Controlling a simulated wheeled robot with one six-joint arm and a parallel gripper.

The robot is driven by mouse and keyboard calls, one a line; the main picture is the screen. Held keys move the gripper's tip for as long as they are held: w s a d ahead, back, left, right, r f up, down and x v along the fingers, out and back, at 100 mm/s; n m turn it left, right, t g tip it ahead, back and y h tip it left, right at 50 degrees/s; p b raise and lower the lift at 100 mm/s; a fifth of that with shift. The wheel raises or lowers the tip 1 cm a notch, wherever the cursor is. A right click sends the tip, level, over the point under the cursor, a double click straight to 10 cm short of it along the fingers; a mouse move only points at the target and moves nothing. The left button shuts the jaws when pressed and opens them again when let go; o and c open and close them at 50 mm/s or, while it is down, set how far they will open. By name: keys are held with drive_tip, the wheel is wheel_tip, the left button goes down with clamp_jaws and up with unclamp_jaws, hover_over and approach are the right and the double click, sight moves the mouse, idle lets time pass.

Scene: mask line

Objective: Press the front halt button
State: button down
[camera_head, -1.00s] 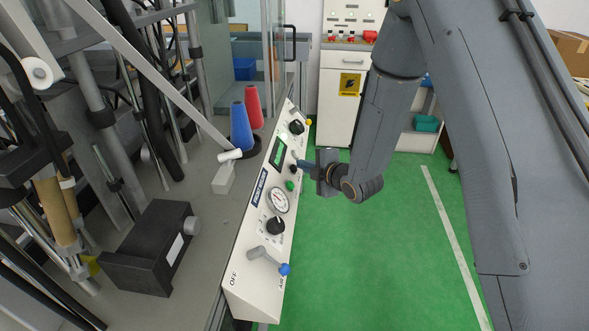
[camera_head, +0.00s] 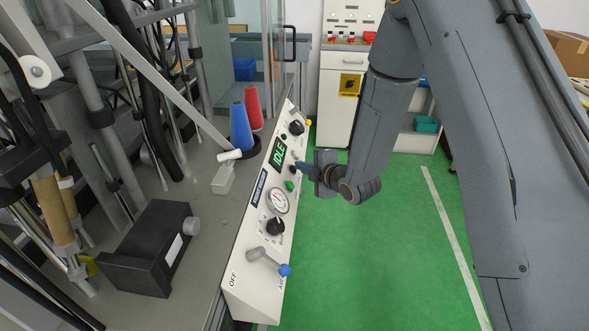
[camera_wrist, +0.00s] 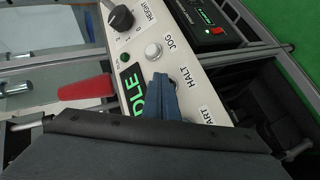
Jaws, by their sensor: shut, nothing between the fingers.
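The sloped white control panel (camera_head: 248,250) runs along the machine's front edge. Its display (camera_head: 278,154) reads IDLE in green. My gripper (camera_head: 298,165) is shut and empty, its tips at the panel face near the dark halt button (camera_head: 292,169). In the wrist view, my blue-grey fingertips (camera_wrist: 158,85) lie beside the HALT label (camera_wrist: 187,80) and mostly hide the button there. I cannot tell whether they touch it. The green start button (camera_head: 290,186) is just nearer on the panel, and the white jog button (camera_wrist: 153,50) is on the other side.
The panel also carries a gauge (camera_head: 277,201), black knobs (camera_head: 296,128) and a blue-tipped lever (camera_head: 284,270). Blue (camera_head: 240,128) and red (camera_head: 253,108) cones stand behind it. The green floor (camera_head: 370,250) to the right is clear.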

idle(0.5)
drive_tip(key=shift+d+r+p, duration=0.3)
drive_tip(key=shift+d+r, duration=0.2)
drive_tip(key=shift+d, duration=0.05)
drive_tip(key=shift+d, duration=0.1)
drive_tip(key=d+r+p, duration=0.2)
drive_tip(key=d+r, duration=0.1)
drive_tip(key=shift+s+d+r, duration=0.1)
drive_tip(key=shift+d, duration=0.2)
idle(0.8)
